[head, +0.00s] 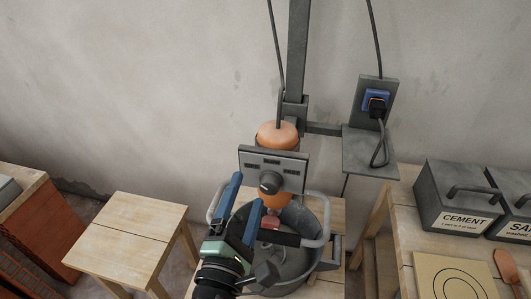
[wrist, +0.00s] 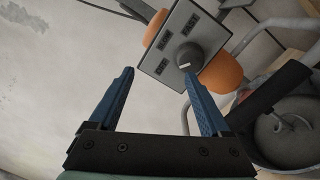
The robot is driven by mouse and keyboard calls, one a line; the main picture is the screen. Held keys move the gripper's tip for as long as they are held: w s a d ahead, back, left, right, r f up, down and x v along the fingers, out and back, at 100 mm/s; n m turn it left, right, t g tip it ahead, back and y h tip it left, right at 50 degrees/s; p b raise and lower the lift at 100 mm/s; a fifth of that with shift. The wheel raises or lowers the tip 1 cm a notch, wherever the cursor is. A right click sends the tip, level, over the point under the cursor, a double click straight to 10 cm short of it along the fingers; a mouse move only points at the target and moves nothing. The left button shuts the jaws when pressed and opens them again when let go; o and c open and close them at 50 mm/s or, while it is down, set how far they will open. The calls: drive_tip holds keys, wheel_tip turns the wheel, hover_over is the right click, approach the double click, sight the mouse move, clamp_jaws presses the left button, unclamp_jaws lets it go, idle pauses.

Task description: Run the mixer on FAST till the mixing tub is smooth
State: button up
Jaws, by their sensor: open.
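The mixer (head: 277,137) has an orange body and a grey control panel (head: 290,160) with a dark round knob (head: 269,183). In the wrist view the knob (wrist: 189,57) has a pale mark on its lower-left side. Small labels surround it, seemingly OFF, SLOW and FAST; I cannot tell the exact setting. My gripper (head: 248,188) is open and empty, its blue fingers just short of the panel, with the knob beyond the right fingertip in the wrist view. The grey mixing tub (head: 325,225) stands below the mixer; its contents are partly hidden, so smoothness is unclear.
A blue wall socket (head: 375,100) holds a black plug. A wooden stool (head: 130,230) stands left. On the right bench are a CEMENT box (head: 455,195), a second labelled box (head: 515,205) and a board with rings (head: 455,275). The tub's handles rise near my gripper.

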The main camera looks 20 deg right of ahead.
sight(269, 188)
drive_tip(key=s+a+f+n+p, duration=0.2)
drive_tip(key=s+f+n+p, duration=0.1)
drive_tip(key=s+n+p, duration=0.8)
drive_tip(key=shift+n+g+y, duration=0.3)
drive_tip(key=shift+n, duration=0.5)
drive_tip(key=x, duration=0.5)
drive_tip(key=a+x, duration=0.1)
drive_tip(key=x, duration=0.4)
drive_tip(key=w+x, duration=0.1)
drive_tip(key=x, duration=0.4)
drive_tip(key=shift+w, duration=0.2)
drive_tip(key=shift+r, duration=0.1)
clamp_jaws()
